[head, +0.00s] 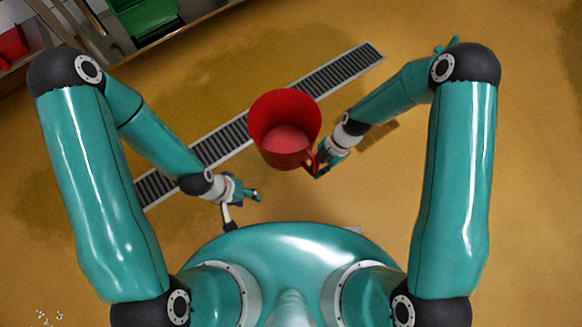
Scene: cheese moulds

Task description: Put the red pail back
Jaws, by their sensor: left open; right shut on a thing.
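The red pail (286,122) is in the middle of the head view, its open mouth facing up towards the camera. Its handle is at its lower right side. My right gripper (318,170) is shut on the pail at that handle; the fingers are partly hidden by the handle. The inside of the pail shows a paler red bottom and looks empty. My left gripper (247,207) is open and empty, to the lower left of the pail and apart from it.
A grated floor drain (342,72) runs diagonally across the yellow-brown floor (445,165), partly behind the pail. At the top left are a green crate (143,14) and a red container (11,45) by a metal-edged unit. Small white bits (45,316) lie at the lower left.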

